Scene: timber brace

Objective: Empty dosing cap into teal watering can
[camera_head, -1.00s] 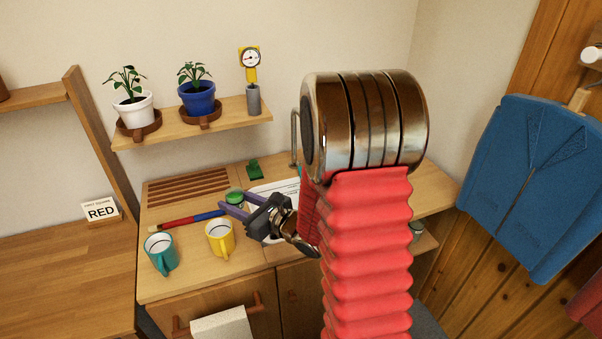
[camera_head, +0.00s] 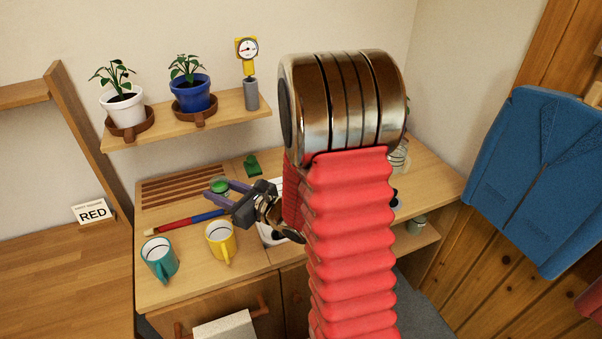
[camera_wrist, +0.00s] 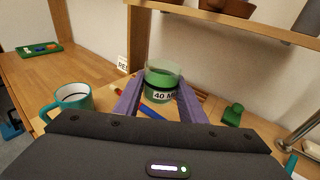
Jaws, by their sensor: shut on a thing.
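The dosing cap (camera_wrist: 161,82) is a clear, green-tinted cup with a label reading "40 M", partly cut off. In the wrist view it sits upright between the fingers of my gripper (camera_wrist: 160,92), which is shut on it. In the head view the green cap (camera_head: 220,186) shows between my purple fingers, above the counter. Its green lower part looks like liquid, but I cannot tell the amount. A small teal piece (camera_wrist: 290,163) shows at the lower right of the wrist view; it may be part of the watering can. The rest of the can is hidden, with my red arm covering that side.
A teal mug (camera_head: 158,258) and a yellow mug (camera_head: 220,241) stand at the counter's front left. A red-blue stick (camera_head: 186,222) lies behind them. A shelf (camera_head: 190,122) with potted plants hangs above. A metal tap (camera_wrist: 300,135) rises at right in the wrist view.

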